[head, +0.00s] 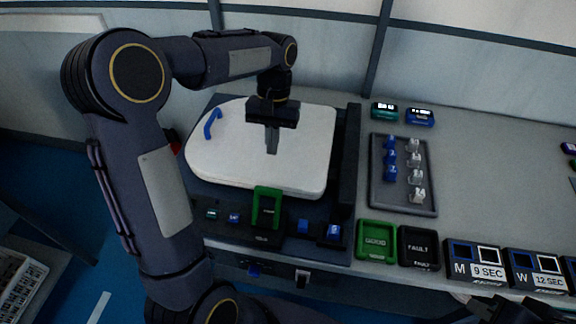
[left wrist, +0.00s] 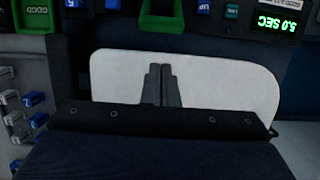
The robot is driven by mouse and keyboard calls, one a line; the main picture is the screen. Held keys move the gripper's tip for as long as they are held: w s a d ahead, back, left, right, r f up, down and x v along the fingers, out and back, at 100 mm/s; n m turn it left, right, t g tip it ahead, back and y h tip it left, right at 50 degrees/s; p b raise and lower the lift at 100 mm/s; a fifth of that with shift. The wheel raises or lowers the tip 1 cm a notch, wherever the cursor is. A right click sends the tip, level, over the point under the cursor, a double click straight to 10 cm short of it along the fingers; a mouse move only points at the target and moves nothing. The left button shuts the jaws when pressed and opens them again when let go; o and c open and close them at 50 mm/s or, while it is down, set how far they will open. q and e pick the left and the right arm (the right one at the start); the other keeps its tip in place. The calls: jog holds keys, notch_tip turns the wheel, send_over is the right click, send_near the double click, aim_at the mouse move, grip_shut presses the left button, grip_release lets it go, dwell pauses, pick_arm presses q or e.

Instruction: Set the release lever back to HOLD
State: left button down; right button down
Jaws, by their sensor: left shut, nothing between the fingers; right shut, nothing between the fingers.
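A green frame-shaped part (head: 267,207), which looks like the release lever, stands up from the dark front panel (head: 215,229) of the test stand. A label below it is too small to read surely. Its green edge also shows at the top of the left wrist view (left wrist: 161,18). My left gripper (head: 271,151) is shut and empty above the white toilet lid (head: 315,130), behind the green part and apart from it. Its closed fingers also show in the left wrist view (left wrist: 161,68). My right gripper (head: 505,310) shows only partly at the bottom right edge, shut.
The lid lies flat with a blue handle (head: 212,124) at its left. A green GOOD tray (head: 376,241) and a black FAULT tray (head: 419,247) sit right of the panel. A grey rack (head: 403,206) holds several blue and clear pieces. A green-lit timer (left wrist: 275,24) reads 5.0 SEC.

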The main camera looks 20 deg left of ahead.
dwell(0.3)
pick_arm(q)
jog(key=x, duration=1)
jog(key=shift+p, duration=0.35)
